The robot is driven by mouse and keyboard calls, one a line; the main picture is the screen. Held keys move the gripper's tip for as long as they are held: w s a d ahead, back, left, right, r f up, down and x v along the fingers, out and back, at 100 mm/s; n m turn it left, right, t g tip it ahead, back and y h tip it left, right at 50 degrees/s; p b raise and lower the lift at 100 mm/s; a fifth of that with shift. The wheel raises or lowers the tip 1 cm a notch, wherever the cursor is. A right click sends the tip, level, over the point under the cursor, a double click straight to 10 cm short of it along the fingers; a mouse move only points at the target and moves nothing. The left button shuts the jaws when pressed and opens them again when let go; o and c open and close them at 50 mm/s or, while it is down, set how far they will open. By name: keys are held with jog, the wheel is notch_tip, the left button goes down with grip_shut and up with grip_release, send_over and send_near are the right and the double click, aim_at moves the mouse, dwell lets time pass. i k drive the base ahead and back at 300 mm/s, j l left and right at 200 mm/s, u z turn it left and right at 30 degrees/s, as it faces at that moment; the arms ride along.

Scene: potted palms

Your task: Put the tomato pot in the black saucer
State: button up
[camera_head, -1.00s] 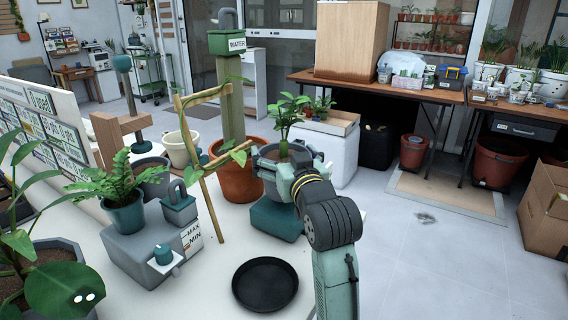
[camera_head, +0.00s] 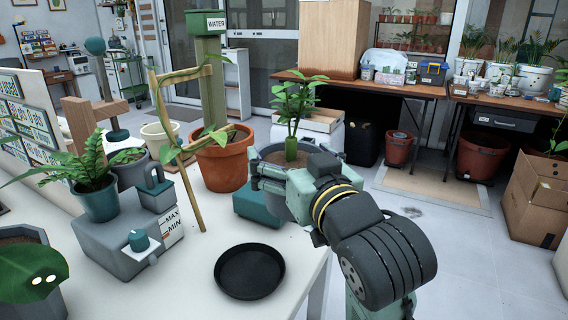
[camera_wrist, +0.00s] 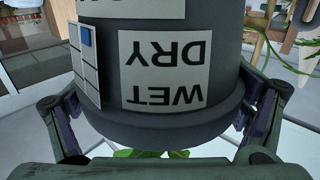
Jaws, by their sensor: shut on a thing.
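My gripper (camera_head: 284,182) is shut on a grey pot (camera_head: 272,158) with a leafy green plant on a thick stem, apparently the tomato pot. In the wrist view the gripper fingers (camera_wrist: 160,122) stand on either side of the pot (camera_wrist: 222,112), which bears upside-down WET and DRY labels. The black saucer (camera_head: 249,271) lies empty on the white table near its front edge. The arm hides part of the pot.
White tabletop (camera_head: 195,285) is clear around the saucer.

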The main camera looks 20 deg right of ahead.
aim_at(250, 271)
jog(key=k+l, duration=0.35)
jog(key=l, duration=0.2)
jog(key=k+l, duration=0.35)
jog(key=l, duration=0.15)
